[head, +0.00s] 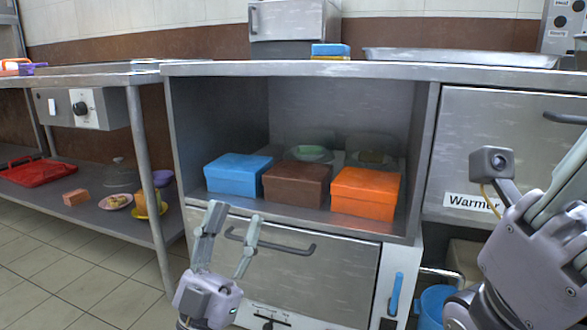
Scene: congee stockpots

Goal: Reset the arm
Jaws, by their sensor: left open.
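My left gripper (235,214) is in front of the cabinet's lower drawer, fingers pointing up. Its two fingers are spread apart with nothing between them. They overlap the drawer's handle in the picture, but I cannot tell that they touch it. My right gripper (563,190) is at the right edge, in front of the warmer drawer. Its fingers point up and right and are partly cut off by the frame, so its opening is unclear. No object shows in it.
Blue (238,174), brown (297,184) and orange (365,193) boxes stand in the open cabinet bay, with dishes behind. The drawer handle (270,243) and warmer handle (566,117) stick out. A blue bucket (436,305) stands low right. Floor (75,270) at left is clear.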

